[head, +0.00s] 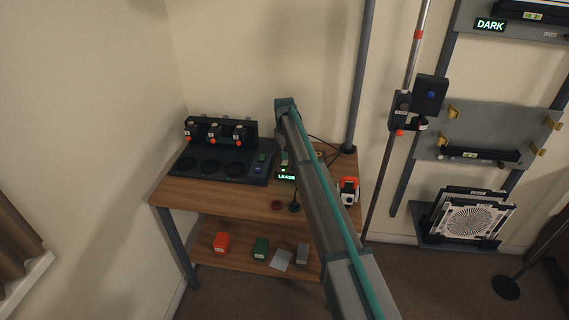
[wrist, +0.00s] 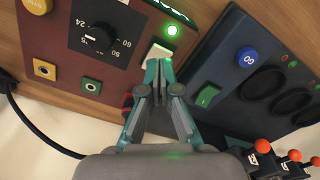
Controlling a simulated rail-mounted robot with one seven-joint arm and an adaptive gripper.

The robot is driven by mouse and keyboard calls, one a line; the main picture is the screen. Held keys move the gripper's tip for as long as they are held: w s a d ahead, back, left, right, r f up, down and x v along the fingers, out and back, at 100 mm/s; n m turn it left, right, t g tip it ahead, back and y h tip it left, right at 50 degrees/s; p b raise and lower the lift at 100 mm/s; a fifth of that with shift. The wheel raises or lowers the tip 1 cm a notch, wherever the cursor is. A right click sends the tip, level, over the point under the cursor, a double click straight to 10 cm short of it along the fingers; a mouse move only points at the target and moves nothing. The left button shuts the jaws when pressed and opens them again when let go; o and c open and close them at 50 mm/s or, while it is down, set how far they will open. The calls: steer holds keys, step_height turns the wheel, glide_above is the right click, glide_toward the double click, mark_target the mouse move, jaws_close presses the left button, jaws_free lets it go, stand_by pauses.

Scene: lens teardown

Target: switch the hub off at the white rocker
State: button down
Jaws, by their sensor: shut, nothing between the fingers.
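The hub is a dark red panel (wrist: 105,66) in the wrist view, with a dial and small yellow and green sockets. Its white rocker (wrist: 161,48) is at the panel's right side, partly hidden by my fingertips. A green light (wrist: 171,30) beside the rocker is lit. My gripper (wrist: 159,64) is shut and empty, its tips over the near part of the rocker; I cannot tell whether they touch. In the head view my gripper (head: 284,160) is low over the table beside a lit green sign (head: 287,177), and my arm hides most of the hub.
A dark dock (head: 222,168) with round wells, a green switch (wrist: 208,95) and a blue button (wrist: 246,58) stands close beside the hub. Orange-tipped levers (wrist: 294,155) are on the dock. An orange-and-white device (head: 348,190) stands at the table's right. A black cable (wrist: 40,132) runs near the hub.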

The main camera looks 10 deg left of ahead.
mark_target(284, 164)
steer(key=shift+f+b, duration=0.45)
steer(key=shift+f, duration=1)
stand_by(0.7)
steer(key=shift+r, duration=0.1)
steer(key=shift+r+p, duration=1.4)
steer(key=shift+r, duration=2.05)
